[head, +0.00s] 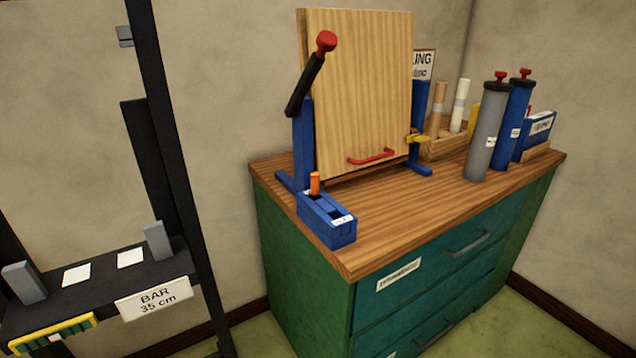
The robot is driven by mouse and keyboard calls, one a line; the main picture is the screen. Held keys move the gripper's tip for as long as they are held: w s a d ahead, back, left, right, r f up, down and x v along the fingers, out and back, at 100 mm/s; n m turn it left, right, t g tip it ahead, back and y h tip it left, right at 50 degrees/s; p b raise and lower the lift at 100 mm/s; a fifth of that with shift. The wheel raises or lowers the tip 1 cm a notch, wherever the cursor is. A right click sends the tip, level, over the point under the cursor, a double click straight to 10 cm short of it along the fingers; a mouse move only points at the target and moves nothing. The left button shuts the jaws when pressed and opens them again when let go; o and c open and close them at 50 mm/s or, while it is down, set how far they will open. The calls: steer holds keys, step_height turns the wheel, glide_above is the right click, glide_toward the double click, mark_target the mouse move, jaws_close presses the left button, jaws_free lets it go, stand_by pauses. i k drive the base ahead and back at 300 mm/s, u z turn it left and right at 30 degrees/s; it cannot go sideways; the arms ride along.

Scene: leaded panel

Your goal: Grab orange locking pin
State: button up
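The orange locking pin (315,183) stands upright in the blue holder block (329,219) at the front left corner of the wooden worktop. Only its upper part shows; the lower part is hidden in the block. My gripper is not in view.
Behind the block, a wooden panel (362,95) stands in a blue frame (303,145) with a black lever (305,85) and red handle (371,157). Cylinders (488,135) stand at the right. A black rack (172,130) stands left. The worktop's front middle (430,200) is clear.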

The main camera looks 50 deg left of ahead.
mark_target(315, 176)
steer(key=u, duration=0.85)
steer(key=i, duration=1.15)
steer(key=u, duration=0.95)
